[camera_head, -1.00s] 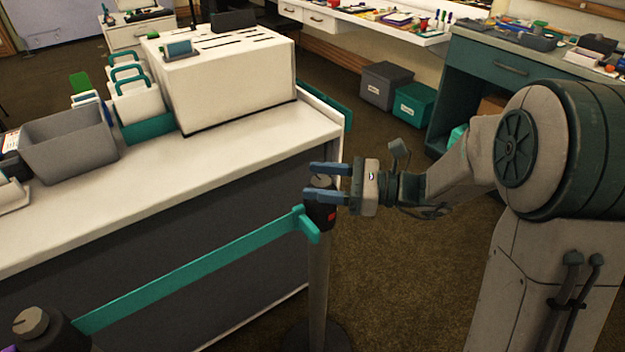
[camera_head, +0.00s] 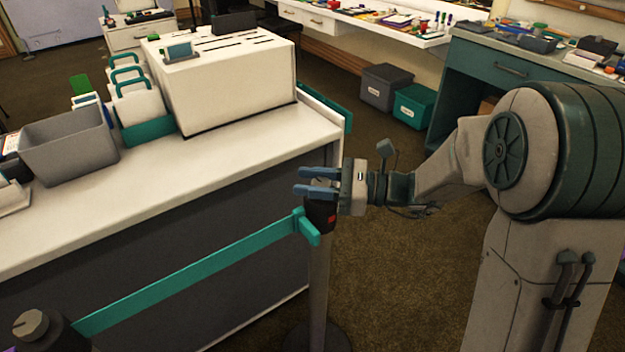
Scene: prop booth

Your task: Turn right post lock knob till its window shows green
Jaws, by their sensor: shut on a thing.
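The right post (camera_head: 319,270) stands beside the counter, with a black head and a teal belt clip. Its window (camera_head: 331,219) shows red. Its lock knob (camera_head: 320,183) is on top of the head, a small pale part showing between my fingers. My gripper (camera_head: 311,182) comes in level from the right, with its two blue fingers either side of the knob, shut on it. The fingers hide much of the knob.
A teal belt (camera_head: 190,277) runs from the right post to the left post, whose knob (camera_head: 31,323) shows at bottom left. The white counter (camera_head: 215,165) carries a slotted white box (camera_head: 225,80) and a grey bin (camera_head: 68,140). Brown floor lies open right of the post.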

